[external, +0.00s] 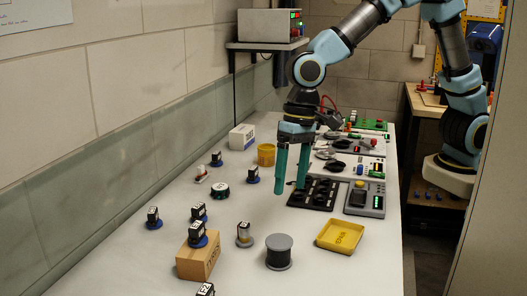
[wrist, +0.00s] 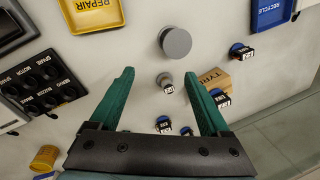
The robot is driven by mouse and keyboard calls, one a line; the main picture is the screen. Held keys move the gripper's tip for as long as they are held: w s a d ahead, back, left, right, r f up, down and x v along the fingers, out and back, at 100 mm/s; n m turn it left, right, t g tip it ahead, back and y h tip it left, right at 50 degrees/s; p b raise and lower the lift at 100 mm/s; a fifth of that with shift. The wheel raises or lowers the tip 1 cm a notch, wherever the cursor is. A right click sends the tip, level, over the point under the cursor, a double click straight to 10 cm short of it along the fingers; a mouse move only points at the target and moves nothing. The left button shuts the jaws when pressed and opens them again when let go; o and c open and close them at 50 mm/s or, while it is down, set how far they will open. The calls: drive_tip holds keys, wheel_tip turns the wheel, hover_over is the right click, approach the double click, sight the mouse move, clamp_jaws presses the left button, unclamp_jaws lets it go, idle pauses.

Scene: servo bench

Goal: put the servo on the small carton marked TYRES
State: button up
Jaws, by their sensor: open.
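The small carton (external: 188,268) is a brown box at the front left of the bench in the external view, with letters on its side. It also shows in the wrist view (wrist: 211,75), where the letters start TYR. A black servo (external: 198,229) with a blue base overlaps the carton's top in the external view and appears to stand upright on it. Similar servos stand close behind (external: 199,210) and to the left (external: 153,215). My gripper (external: 290,192) is open, with nothing between its green fingers (wrist: 166,78). It is above the bench, behind and right of the carton.
A dark spool (external: 279,252), a small grey-and-black pot-like piece (external: 244,235) and a yellow REPAIR tray (external: 340,236) stand right of the carton. A yellow cup (external: 266,154) stands further back. A blue RECYCLE tray (wrist: 270,14) shows in the wrist view.

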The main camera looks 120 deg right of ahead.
drive_tip(key=s+a+f+n, duration=0.2)
drive_tip(key=s+n, duration=0.4)
drive_tip(key=s, duration=0.4)
drive_tip(key=s+a+f+n+h, duration=0.1)
drive_tip(key=s+a+f+n, duration=0.1)
drive_tip(key=s+n, duration=0.5)
drive_tip(key=s, duration=0.3)
drive_tip(key=shift+a+f, duration=0.25)
